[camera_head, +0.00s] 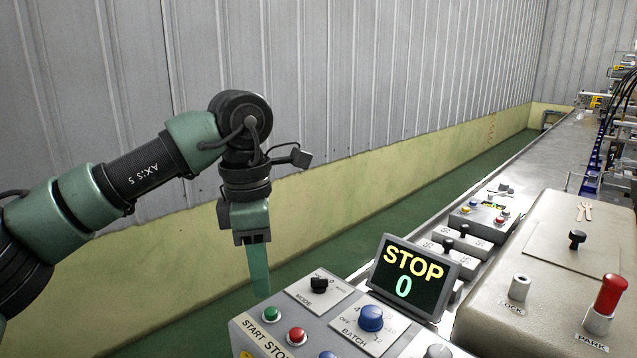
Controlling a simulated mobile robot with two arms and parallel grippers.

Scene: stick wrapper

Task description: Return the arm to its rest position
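My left arm comes in from the left and bends down at the wrist. Its gripper (259,289) hangs over the left edge of the control box (362,343). One flat green finger shape shows, seen side-on, with nothing visible held in it; whether the fingers are apart cannot be told. The tip is just above and left of the green START button (271,314). My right arm and gripper are out of view.
The box carries a red STOP button (297,335), a black MODE knob (319,284), a blue BATCH knob (371,318) and a screen (413,278) reading "STOP 0". A beige housing (560,245) with a red PARK handle (611,293) stands right. Open floor (330,245) lies behind.

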